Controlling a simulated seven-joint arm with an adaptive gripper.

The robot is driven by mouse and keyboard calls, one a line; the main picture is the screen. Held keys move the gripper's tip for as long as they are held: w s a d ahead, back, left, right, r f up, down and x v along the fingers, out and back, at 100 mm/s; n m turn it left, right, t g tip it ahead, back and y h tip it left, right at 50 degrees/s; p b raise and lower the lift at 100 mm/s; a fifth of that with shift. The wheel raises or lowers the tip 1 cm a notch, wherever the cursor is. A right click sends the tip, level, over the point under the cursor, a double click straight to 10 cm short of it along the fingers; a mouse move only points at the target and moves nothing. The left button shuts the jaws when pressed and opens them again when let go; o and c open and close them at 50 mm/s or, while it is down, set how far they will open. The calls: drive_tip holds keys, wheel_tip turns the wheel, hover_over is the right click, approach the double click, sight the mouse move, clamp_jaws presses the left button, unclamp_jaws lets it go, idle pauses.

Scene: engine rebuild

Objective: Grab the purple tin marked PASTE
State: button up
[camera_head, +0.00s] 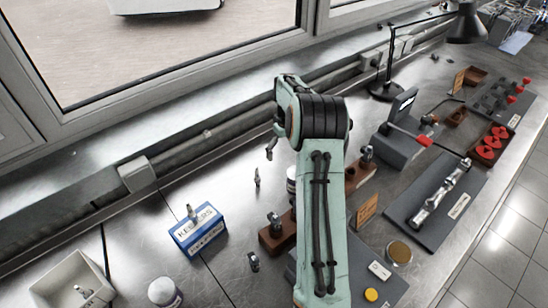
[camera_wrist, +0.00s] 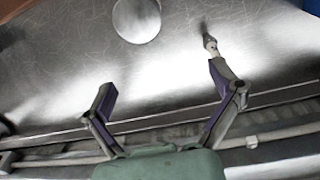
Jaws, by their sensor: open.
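A white-topped round tin (camera_head: 165,292) with a dark, purplish band stands at the bottom edge of the head view; its label is not readable. Another light round tin (camera_head: 291,181) shows only as a sliver behind my arm. In the wrist view a pale round top (camera_wrist: 137,18) is cut by the upper edge, beyond my fingertips; it seems to be that half-hidden tin. I cannot read PASTE on any of them. My gripper (camera_wrist: 163,87) is open and empty over the metal bench, and in the head view it is mostly hidden behind my arm.
A small metal part (camera_head: 257,178) lies on the bench; it seems to show in the wrist view (camera_wrist: 210,43). A blue box (camera_head: 198,232), a brown block (camera_head: 272,240) and a white bin (camera_head: 48,288) stand nearby. A window ledge and pipes run behind. Trays and a lamp are at right.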

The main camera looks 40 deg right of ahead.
drive_tip(key=shift+m+g+y, duration=0.3)
drive_tip(key=shift+m, duration=0.1)
drive_tip(key=s+f, duration=0.1)
drive_tip(key=s+d+f, duration=0.2)
drive_tip(key=f, duration=0.1)
drive_tip(key=shift+s, duration=0.1)
wheel_tip(320, 180, down, 5)
drive_tip(key=shift+r, duration=0.1)
drive_tip(key=shift+f, duration=0.75)
drive_tip(key=c, duration=1.3)
